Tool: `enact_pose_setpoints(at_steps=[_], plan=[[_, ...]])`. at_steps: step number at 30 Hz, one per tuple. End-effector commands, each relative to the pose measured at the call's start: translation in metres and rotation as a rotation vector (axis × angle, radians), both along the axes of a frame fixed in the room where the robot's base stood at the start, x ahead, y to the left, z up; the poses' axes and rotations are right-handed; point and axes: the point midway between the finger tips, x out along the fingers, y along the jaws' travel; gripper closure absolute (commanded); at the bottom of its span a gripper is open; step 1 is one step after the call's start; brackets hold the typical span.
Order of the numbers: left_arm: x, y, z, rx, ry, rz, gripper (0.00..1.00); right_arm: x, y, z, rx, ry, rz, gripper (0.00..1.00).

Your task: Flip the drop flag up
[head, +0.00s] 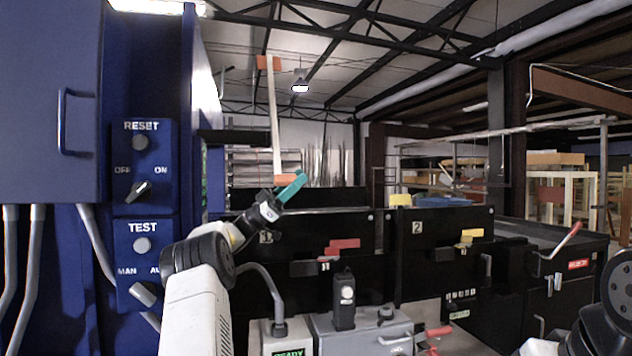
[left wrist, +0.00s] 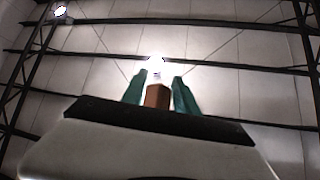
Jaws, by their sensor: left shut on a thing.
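A tall pale pole (head: 273,120) stands almost upright in the head view, with an orange piece (head: 268,62) at its top and an orange-red block at its lower end. My left gripper (head: 291,187) has teal fingers and is shut at this lower end. In the left wrist view the brown-orange block (left wrist: 157,96) sits between the two fingers, with a bright white part rising behind it. The fingers hide part of the block. Which piece is the drop flag itself I cannot tell for sure. My right gripper is out of view.
A blue cabinet with a RESET and TEST switch panel (head: 143,215) stands close on the left. Black conveyor housings numbered 1 and 2 (head: 445,255) fill the middle, with red and yellow pieces on them. A grey box (head: 365,335) stands in front. Space above the conveyor is open.

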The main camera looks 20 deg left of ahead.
Motion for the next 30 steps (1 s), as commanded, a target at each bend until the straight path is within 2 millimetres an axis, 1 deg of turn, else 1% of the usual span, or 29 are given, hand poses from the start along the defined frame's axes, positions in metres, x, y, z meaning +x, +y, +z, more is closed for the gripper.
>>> enact_pose_setpoints(at_steps=[1,8,9,10,11,23,26,30], plan=[[0.001,0.000,-0.005,0.006,0.006,-0.003,1.00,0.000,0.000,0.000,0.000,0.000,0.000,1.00],[0.001,0.000,-0.005,0.006,0.006,-0.003,1.00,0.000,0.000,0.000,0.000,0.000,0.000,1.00],[0.001,0.000,-0.005,0.006,0.006,-0.003,0.62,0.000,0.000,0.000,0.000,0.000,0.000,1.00],[0.001,0.000,-0.005,0.006,0.006,-0.003,0.56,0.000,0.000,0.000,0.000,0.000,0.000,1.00],[0.001,0.000,-0.005,0.006,0.006,-0.003,0.53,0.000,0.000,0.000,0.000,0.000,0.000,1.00],[0.000,0.000,0.001,0.003,0.001,-0.001,0.53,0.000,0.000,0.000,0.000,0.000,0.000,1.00],[0.000,0.000,0.009,0.002,-0.001,-0.002,0.53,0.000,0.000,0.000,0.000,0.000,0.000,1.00],[-0.001,0.001,0.028,0.004,-0.002,0.000,0.53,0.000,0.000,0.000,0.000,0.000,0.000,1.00]])
